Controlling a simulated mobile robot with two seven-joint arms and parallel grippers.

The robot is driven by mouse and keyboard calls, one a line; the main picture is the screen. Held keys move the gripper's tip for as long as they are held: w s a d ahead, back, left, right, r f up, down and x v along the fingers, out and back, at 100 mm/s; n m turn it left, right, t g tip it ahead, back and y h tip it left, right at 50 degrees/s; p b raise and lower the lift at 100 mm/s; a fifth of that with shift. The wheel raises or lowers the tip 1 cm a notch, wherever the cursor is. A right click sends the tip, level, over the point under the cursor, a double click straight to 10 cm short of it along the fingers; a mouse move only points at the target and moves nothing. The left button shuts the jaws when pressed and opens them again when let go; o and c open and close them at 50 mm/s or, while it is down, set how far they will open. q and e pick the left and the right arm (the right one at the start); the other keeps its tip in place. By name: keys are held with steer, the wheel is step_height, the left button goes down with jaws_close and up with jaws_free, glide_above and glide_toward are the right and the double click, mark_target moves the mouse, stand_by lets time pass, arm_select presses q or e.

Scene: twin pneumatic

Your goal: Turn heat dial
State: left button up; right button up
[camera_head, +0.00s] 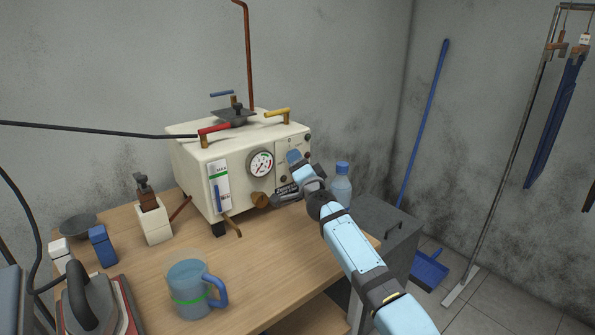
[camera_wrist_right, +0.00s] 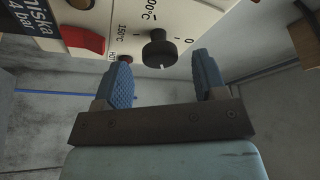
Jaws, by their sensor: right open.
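The heat dial is a round black knob (camera_wrist_right: 159,52) on a white panel in the right wrist view, with markings such as 0 and 150°C around it. My right gripper (camera_wrist_right: 165,82) is open, with its two blue fingers on either side of and just short of the dial. In the head view my right gripper (camera_head: 293,158) is at the front right of the cream boiler unit (camera_head: 192,160), and my arm covers part of the panel there. My left gripper is not in view.
A red switch (camera_wrist_right: 83,40) sits left of the dial. A plastic bottle (camera_head: 341,188) stands close beside my right arm. A blue-handled jug (camera_head: 187,291), an iron (camera_head: 92,305) and a small box (camera_head: 153,223) are on the wooden table (camera_head: 262,268).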

steer(key=shift+b+x, duration=0.45)
steer(key=shift+x, duration=0.45)
steer(key=c, duration=0.9)
steer(key=shift+r+m+p, duration=0.2)
steer(key=shift+m+p, duration=0.1)
steer(key=shift+p, duration=0.4)
arm_select(q)
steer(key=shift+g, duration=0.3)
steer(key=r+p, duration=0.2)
steer(key=p, duration=0.2)
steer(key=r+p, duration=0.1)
steer(key=p, duration=0.3)
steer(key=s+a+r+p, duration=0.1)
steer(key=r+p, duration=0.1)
steer(key=p, duration=0.2)
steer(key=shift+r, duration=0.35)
arm_select(e)
steer(key=m+g, duration=0.1)
steer(key=m, duration=0.2)
steer(key=m+g+h, duration=0.1)
steer(key=m, duration=0.2)
steer(key=shift+m+h, duration=0.3)
steer(key=shift+m, duration=0.1)
